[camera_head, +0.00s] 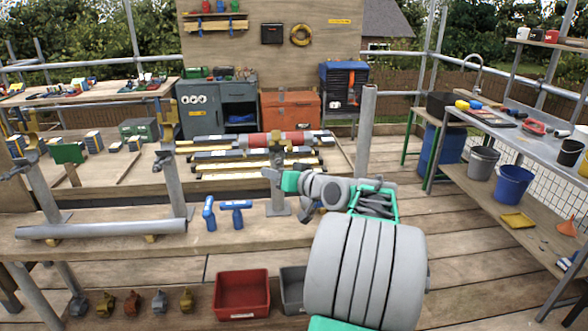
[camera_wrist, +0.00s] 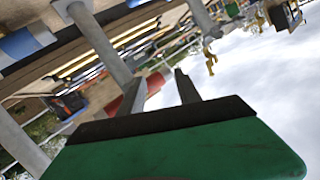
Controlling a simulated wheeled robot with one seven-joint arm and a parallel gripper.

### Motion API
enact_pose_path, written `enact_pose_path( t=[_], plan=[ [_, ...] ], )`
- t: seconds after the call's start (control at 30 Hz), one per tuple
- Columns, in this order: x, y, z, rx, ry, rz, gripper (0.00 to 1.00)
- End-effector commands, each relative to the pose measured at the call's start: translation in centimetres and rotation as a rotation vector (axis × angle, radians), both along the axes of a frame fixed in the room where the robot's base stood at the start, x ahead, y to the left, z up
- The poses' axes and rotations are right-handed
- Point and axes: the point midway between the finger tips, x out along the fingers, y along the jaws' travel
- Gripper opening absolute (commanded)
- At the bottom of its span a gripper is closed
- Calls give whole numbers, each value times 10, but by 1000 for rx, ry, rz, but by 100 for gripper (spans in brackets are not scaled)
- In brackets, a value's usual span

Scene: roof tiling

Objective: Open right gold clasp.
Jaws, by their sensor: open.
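The left gold clasp (camera_head: 30,134) tops the other post. I cannot tell whether either clasp is open. A small gold clasp (camera_wrist: 210,58) shows beyond the fingers; I cannot tell which one.
A grey pipe (camera_head: 100,229) lies across the bench front. Two blue tools (camera_head: 235,213) lie on the bench between the stand and my arm. A grey post (camera_head: 278,205) stands close by my gripper. A red bin (camera_head: 242,294) is below.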

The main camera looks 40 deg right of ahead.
Motion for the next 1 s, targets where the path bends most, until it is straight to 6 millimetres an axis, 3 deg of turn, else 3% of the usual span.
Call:
enact_pose_path(
  t=[0.03, 0.1, 0.2, 0.27, 0.63, 0.97, 1.0],
  plan=[
    [-14, -35, -3, 11, -73, -44, 40],
    [-31, -66, 9, 15, -160, -79, 40],
    [-42, -85, 20, 18, -220, -101, 40],
    [-38, -87, 22, 19, -229, -102, 40],
    [26, -93, 23, 18, -225, -99, 40],
    [33, -95, 22, 18, -225, -102, 40],
    [33, -95, 22, 18, -225, -102, 37]
  ],
)
